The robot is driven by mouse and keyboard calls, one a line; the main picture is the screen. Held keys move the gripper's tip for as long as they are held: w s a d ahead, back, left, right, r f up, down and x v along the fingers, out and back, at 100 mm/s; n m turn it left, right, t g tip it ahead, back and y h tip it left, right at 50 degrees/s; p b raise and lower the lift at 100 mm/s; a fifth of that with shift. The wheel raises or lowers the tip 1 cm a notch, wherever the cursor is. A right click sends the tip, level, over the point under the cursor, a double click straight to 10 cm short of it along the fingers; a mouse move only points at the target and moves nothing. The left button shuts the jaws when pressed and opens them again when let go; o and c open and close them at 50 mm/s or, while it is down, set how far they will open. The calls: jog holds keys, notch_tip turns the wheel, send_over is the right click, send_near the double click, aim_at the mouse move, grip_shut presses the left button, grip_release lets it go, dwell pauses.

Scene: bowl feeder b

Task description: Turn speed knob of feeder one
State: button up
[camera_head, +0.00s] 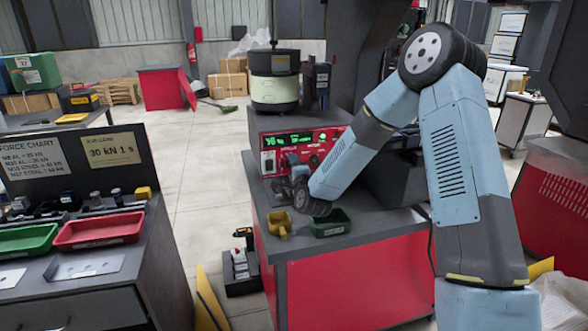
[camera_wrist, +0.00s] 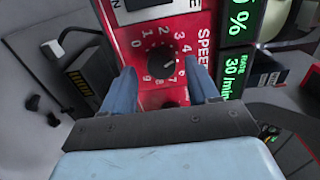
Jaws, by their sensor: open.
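The black speed knob (camera_wrist: 161,64) sits on a red panel with a white number scale around it and the word SPEED beside it in the wrist view. My gripper (camera_wrist: 164,82) is open, with one blue finger on each side of the knob in the picture. I cannot tell whether the fingers touch the knob. In the head view the red feeder panel (camera_head: 262,142) with green displays stands on the cabinet, and my gripper (camera_head: 288,166) is in front of it. The knob is hidden there behind my gripper.
A green bin (camera_head: 331,224) and a yellow scoop-like container (camera_head: 279,224) stand on the cabinet top (camera_head: 376,222) below my arm. A feeder bowl (camera_head: 274,92) stands above the panel.

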jog(key=v, duration=1.3)
jog(key=w+a+n, duration=0.4)
jog(key=w+n, duration=0.9)
jog(key=n, duration=0.1)
jog(key=shift+r, duration=0.2)
dwell(0.5)
jog(key=c, duration=1)
jog(key=shift+n, duration=0.4)
jog(key=shift+c, duration=0.2)
